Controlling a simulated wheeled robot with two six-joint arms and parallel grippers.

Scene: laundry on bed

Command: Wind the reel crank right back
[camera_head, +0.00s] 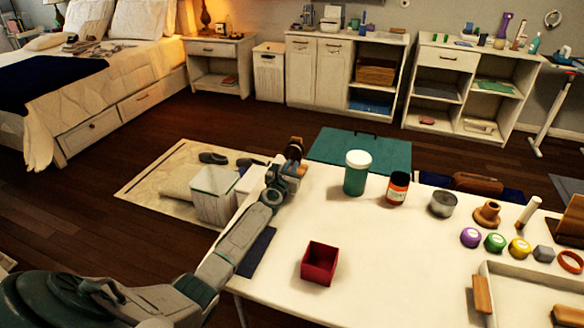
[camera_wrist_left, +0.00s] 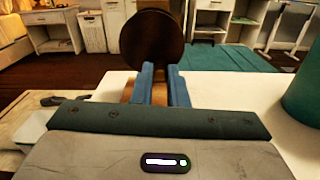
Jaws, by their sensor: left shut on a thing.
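The reel shows in the head view as a small brown round part (camera_head: 294,149) at the far left corner of the white table. In the left wrist view it is a dark brown disc (camera_wrist_left: 152,47) facing me, just beyond the fingers. My left gripper (camera_head: 288,167) reaches it from the front left. Its blue fingers (camera_wrist_left: 161,84) are shut on a tan wooden piece (camera_wrist_left: 159,92) below the disc, seemingly the reel's crank or handle. The fingers hide most of this piece, and I cannot tell the crank's angle. My right gripper is in neither view.
Several colored lids and a white tray (camera_head: 530,300) are at right. The table's middle is clear.

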